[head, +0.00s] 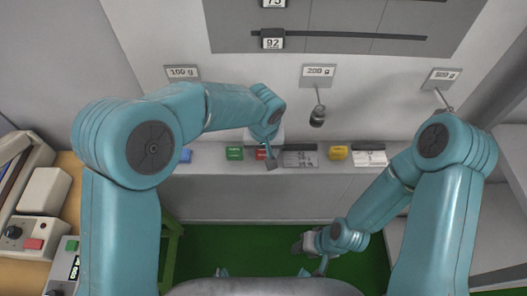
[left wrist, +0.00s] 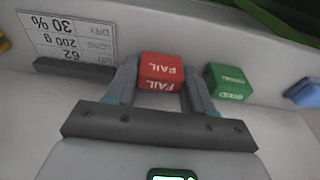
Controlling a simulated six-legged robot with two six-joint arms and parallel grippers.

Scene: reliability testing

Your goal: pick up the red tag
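The red tag (head: 261,154) is a small block on the grey ledge below the wall. In the left wrist view the red tag (left wrist: 161,72) reads FAIL and lies between the two fingers of my left gripper (left wrist: 162,80). The fingers flank it closely on both sides; whether they press on it is not clear. In the head view my left gripper (head: 268,160) reaches down at the tag and partly covers it. My right gripper (head: 318,265) hangs low over the green floor, far from the tag, its fingers too small to read.
A green tag (head: 235,153) and a blue block (head: 186,155) lie left of the red tag; a yellow block (head: 338,153) lies right of it. A label plate (head: 300,158) sits close on its right. A weight (head: 317,116) hangs above the ledge.

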